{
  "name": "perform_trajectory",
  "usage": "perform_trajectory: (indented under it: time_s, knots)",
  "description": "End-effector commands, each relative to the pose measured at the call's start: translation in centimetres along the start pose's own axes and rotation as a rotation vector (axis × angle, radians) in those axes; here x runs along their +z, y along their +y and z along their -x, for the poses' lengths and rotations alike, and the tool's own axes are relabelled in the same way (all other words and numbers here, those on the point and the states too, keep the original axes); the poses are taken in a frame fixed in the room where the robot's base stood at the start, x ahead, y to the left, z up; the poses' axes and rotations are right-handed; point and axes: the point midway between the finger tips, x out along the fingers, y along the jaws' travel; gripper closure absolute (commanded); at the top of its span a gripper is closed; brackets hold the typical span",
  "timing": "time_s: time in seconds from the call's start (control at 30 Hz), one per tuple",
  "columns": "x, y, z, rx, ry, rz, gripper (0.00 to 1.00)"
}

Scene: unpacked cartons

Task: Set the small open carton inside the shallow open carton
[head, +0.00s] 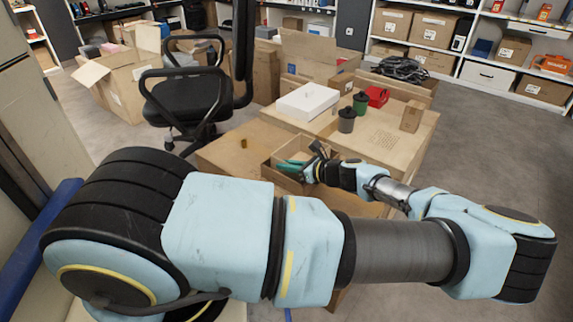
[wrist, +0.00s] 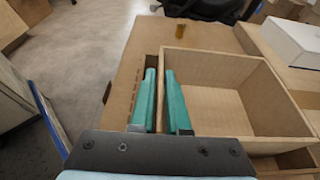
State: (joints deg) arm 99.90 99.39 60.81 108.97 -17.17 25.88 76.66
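The small open carton (head: 271,172) is a tan, empty, open-topped box on the near part of the carton surface in the head view. It fills the middle right of the wrist view (wrist: 247,117). My gripper (wrist: 161,75) has its teal fingers on either side of the box's left wall, one outside and one inside, with only a narrow gap; they look closed on it. In the head view my gripper (head: 290,164) is at this box, partly hidden by my arm. Another open tan box edge (wrist: 295,160) shows at lower right in the wrist view; I cannot tell whether it is the shallow open carton.
A white box (head: 307,102), a dark cup (head: 346,120), a green cup (head: 360,104), a red box (head: 377,96) and a small upright carton (head: 412,116) stand behind. A black chair (head: 188,98) stands at left. Open floor (head: 480,140) lies at right.

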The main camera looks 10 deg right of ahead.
Motion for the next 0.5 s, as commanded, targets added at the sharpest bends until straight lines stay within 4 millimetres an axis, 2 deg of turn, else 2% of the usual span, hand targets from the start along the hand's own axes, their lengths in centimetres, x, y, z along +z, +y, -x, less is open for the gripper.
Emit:
perform_trajectory:
  time_s: [0.03,0.17,0.5]
  knots:
    - [0.02,0.0,0.01,0.0,0.0,0.0,0.79]
    - [0.03,0.0,0.01,0.0,0.0,0.0,0.65]
    - [0.53,0.01,0.21,0.0,0.0,0.001,0.64]
